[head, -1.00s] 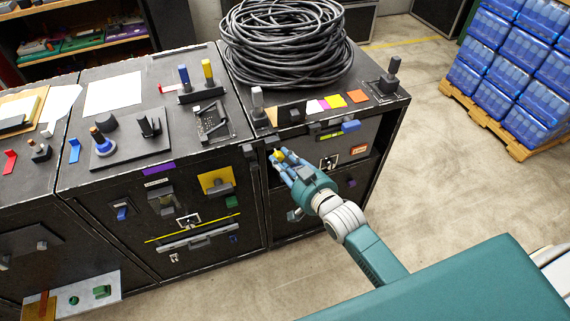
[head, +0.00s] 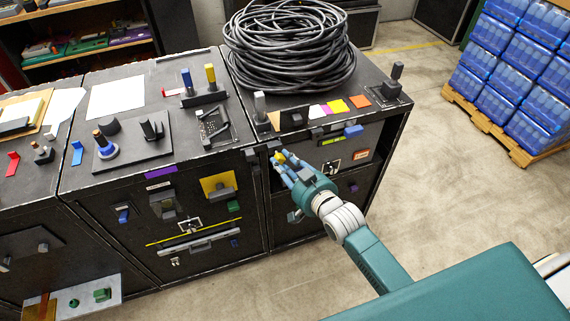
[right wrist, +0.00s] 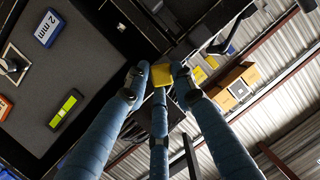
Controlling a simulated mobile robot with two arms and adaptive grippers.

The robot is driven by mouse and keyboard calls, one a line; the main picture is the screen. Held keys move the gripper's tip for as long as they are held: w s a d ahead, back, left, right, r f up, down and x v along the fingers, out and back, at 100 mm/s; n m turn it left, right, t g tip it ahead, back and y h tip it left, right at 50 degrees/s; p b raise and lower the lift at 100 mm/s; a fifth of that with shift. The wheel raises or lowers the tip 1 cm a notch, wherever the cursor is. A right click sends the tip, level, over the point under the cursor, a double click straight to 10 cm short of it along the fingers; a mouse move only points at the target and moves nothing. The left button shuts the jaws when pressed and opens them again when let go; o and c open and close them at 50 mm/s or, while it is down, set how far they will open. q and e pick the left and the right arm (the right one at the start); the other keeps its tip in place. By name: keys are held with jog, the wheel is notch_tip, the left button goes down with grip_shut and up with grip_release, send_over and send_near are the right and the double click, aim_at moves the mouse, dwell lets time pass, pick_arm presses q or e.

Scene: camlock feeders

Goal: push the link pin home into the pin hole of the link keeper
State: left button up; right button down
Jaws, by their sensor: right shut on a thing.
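A small yellow piece, apparently the head of the link pin, shows at the fingertips of my right gripper (head: 282,158) in the head view. My right gripper is shut on this link pin (right wrist: 162,74), which also shows between the blue fingertips in the right wrist view. In the head view the gripper is at the upper front of the right cabinet, close to a dark block (head: 276,146) on its edge. I cannot tell whether that block is the link keeper. The pin hole and the pin's shank are not visible. My left gripper is not in view.
A coil of black cable (head: 288,45) lies on the right cabinet's top, behind coloured tags and a grey upright handle (head: 260,104). A yellow plate (head: 218,187) with a dark block is on the neighbouring cabinet front. Open floor lies right of the cabinets.

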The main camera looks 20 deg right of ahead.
jog(key=shift+w, duration=0.25)
jog(key=shift+w+f, duration=0.1)
jog(key=shift+w, duration=0.5)
jog(key=shift+w+b, duration=0.25)
jog(key=shift+b, duration=0.05)
jog(key=shift+w+r, duration=0.15)
jog(key=shift+r, duration=0.35)
jog(key=c, duration=1.6)
grip_release()
jog(key=shift+o, duration=1.1)
jog(key=shift+w, duration=0.1)
jog(key=shift+w+f, duration=0.1)
jog(key=shift+f, duration=0.25)
